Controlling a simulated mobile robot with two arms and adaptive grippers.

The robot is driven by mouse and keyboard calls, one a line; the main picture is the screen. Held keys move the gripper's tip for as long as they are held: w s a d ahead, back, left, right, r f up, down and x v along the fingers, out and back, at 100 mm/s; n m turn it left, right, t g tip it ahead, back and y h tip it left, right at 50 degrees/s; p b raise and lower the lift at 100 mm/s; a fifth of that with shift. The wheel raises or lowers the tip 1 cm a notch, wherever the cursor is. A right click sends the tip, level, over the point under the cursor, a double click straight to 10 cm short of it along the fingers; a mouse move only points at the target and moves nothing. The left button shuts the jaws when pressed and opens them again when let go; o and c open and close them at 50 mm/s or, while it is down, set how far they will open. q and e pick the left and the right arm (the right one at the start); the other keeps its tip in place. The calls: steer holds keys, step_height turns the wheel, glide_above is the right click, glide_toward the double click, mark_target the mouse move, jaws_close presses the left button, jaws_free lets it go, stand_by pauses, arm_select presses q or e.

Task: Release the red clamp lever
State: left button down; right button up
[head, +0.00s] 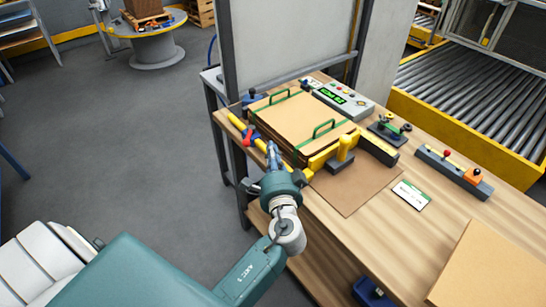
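The red clamp lever (247,138) is small and red, at the left front edge of the stacker, beside a yellow bar (237,124). Blue parts show next to it. My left gripper (271,152) is just right of the lever, its narrow fingers pointing away from me toward the stack. The fingers look close together, but I cannot tell whether they are open or shut, or whether they touch the lever. A stack of brown blanks (300,118) with two green handles lies behind the gripper. My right gripper is not in view.
A yellow block with a post (344,150) stands right of my gripper. A control box with a green display (343,97) is behind the stack. A rail with red and orange knobs (452,170), a card (411,195) and a cardboard sheet (490,270) lie on the bench's right.

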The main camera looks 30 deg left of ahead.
mark_target(249, 136)
arm_select(q)
steer(key=x, duration=0.4)
steer(key=shift+r+p, duration=0.2)
steer(key=shift+p, duration=0.1)
steer(key=shift+s+a+f+p, duration=0.2)
steer(key=shift+s+a+p, duration=0.1)
steer(key=shift+a, duration=0.25)
steer(key=shift+s+a+f+p, duration=0.2)
steer(key=shift+s+a, duration=0.1)
steer(key=shift+a, duration=0.25)
steer(key=shift+s+a+f, duration=0.1)
steer(key=shift+s+a, duration=0.25)
steer(key=shift+a, duration=0.15)
steer(key=shift+f, duration=0.1)
steer(key=shift+w+a, duration=0.1)
steer(key=shift+a, duration=0.05)
